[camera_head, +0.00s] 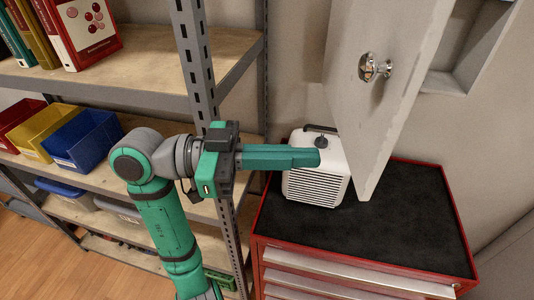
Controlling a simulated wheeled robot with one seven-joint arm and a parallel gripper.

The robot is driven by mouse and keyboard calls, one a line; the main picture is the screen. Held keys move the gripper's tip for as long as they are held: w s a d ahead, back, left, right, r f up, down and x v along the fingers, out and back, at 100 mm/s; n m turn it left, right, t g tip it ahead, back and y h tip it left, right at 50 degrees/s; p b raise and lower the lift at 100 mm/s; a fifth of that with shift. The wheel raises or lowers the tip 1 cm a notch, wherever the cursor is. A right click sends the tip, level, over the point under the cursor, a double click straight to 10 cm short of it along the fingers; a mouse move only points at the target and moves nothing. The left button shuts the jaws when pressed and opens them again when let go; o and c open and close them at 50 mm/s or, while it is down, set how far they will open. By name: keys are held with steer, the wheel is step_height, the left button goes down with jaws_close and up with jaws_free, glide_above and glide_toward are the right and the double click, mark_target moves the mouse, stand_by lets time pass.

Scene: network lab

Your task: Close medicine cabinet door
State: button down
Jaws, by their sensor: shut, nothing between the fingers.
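The medicine cabinet door (363,110) is a pale panel at the upper right. It stands open, swung out from the wall, with a round metal knob (375,67) on its face. Part of the cabinet's recess (455,60) shows to its right; the upper part is cut off by the frame. My gripper (318,157) is shut and empty. It points right, left of the door's lower part and below the knob, in front of a white appliance. I cannot tell whether its tip is near the door in depth; a gap shows in the picture.
A red tool chest (352,255) with a black top stands below the door. A white vented box (318,186) with a dark handle sits on it. A metal shelf (150,58) with books and coloured bins (75,140) stands at left, its post (195,60) behind my arm.

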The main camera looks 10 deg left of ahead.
mark_target(353, 158)
steer(key=shift+x, duration=2.55)
